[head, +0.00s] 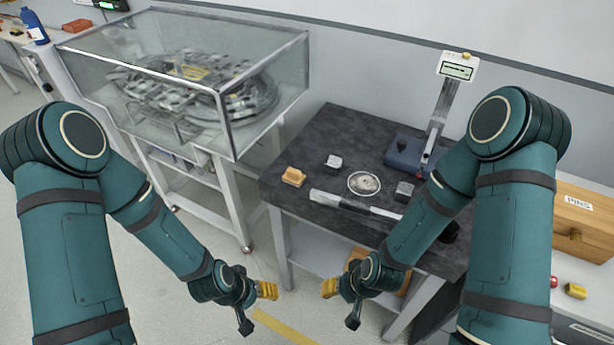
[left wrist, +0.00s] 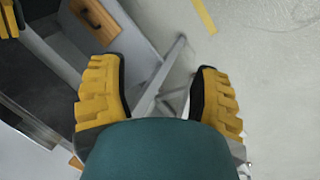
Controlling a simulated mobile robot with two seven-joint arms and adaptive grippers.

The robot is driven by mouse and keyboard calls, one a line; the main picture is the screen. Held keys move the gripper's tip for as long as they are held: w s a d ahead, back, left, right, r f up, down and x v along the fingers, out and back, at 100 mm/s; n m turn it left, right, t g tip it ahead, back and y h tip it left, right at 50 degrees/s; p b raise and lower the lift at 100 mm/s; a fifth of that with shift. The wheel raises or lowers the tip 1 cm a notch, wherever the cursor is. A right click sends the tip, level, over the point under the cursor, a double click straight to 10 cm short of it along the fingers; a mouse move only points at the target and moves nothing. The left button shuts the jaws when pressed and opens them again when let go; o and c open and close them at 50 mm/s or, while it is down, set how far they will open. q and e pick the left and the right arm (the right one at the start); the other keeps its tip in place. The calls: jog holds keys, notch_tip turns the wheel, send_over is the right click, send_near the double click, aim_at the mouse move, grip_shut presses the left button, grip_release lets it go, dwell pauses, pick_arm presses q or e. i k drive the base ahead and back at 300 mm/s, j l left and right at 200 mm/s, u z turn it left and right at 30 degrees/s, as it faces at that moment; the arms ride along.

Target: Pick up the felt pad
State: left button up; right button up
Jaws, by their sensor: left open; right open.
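A round pale disc with a white rim (head: 364,183) lies flat on the dark table (head: 318,140); it may be the felt pad, but I cannot tell for sure. My left gripper (head: 267,290) is open and empty, low in front of the table's left end. The left wrist view shows its yellow fingers (left wrist: 160,85) apart with nothing between them. My right gripper (head: 329,288) is open, also below the tabletop in front of the table, apart from the disc.
A stand with a display (head: 457,68) rises behind. A glass case (head: 185,75) stands left. A drawer box (head: 582,218) is right.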

aim_at(293, 177)
jog(key=i+j, duration=0.15)
jog(key=j, duration=0.2)
jog(key=i+j, duration=0.15)
jog(key=j, duration=0.2)
jog(key=i+j, duration=0.15)
jog(key=j, duration=0.2)
jog(key=i+j+z, duration=0.1)
jog(key=j, duration=0.25)
jog(key=i+j, duration=0.15)
jog(key=j, duration=0.2)
